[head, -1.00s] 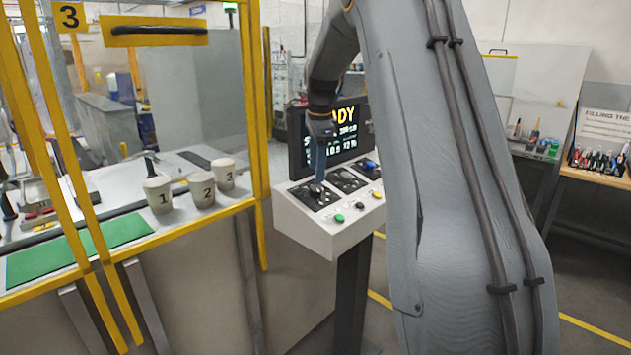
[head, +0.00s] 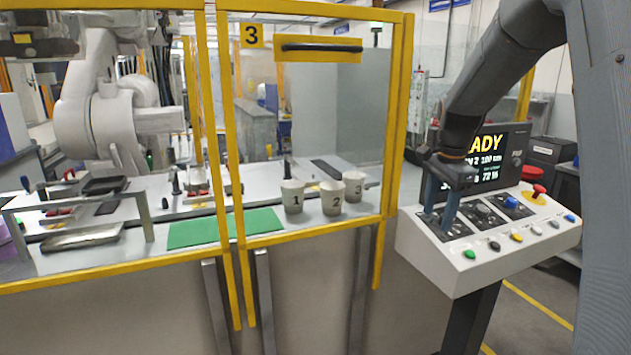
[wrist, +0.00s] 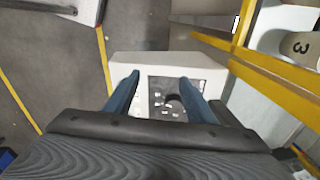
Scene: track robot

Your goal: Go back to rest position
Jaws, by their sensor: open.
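My gripper (head: 439,212) hangs over the left end of a white control console (head: 455,270). Its two blue fingers are apart, pointing down at the leftmost dark control plate on the console top. In the wrist view my gripper (wrist: 160,95) shows its fingers spread, with a dark round knob (wrist: 174,101) on that plate between them, nearer the right finger. Nothing looks held. I cannot tell whether the fingers touch the knob or plate. My grey arm comes down from the upper right.
A screen (head: 495,155) stands just behind the console. A red button (head: 538,189) and several coloured buttons are on it. To the left, a yellow-framed glass enclosure (head: 397,130) holds several numbered cups, a green mat (head: 225,229) and a white robot arm (head: 105,115).

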